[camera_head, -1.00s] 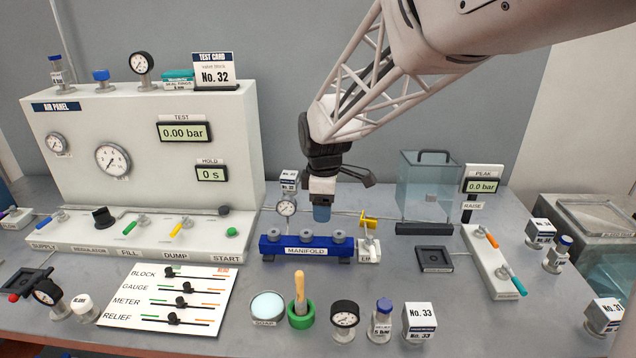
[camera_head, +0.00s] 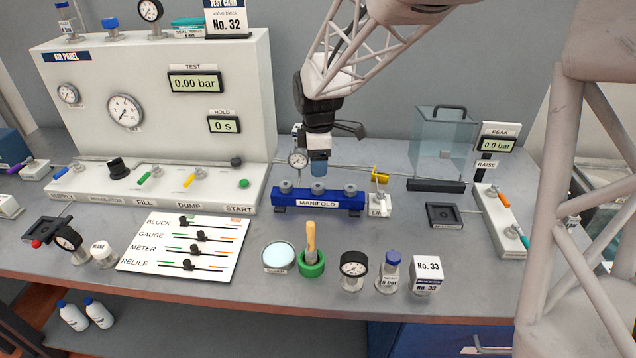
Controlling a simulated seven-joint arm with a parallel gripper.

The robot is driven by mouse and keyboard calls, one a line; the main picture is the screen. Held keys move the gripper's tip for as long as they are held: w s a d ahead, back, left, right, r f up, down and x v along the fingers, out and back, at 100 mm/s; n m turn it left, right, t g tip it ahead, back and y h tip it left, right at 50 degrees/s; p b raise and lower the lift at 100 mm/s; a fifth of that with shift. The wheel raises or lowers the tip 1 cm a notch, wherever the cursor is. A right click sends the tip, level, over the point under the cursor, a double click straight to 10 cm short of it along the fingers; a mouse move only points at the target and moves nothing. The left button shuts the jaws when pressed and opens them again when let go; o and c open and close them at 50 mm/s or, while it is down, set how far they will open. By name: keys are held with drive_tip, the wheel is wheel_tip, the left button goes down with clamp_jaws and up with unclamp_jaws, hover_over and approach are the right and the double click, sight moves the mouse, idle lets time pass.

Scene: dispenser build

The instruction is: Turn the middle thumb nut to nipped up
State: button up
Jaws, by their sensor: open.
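The blue manifold block (camera_head: 333,206) lies on the bench, labelled MANIFOLD. Three grey thumb nuts stand in a row along its top. The middle thumb nut (camera_head: 317,187) sits between the left nut (camera_head: 286,187) and the right nut (camera_head: 350,189). The nut's turn position cannot be read at this size.
A small gauge (camera_head: 298,160) stands behind the manifold. A yellow lever (camera_head: 380,174) and a white labelled block (camera_head: 379,206) are at its right. A soap dish (camera_head: 279,256), a green brush holder (camera_head: 312,264) and a black gauge (camera_head: 353,268) stand in front, with clear bench between.

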sight(318, 185)
drive_tip(key=shift+f, duration=3.55)
drive_tip(key=shift+c, duration=0.4)
drive_tip(key=c, duration=0.8)
drive_tip(key=shift+c, duration=0.2)
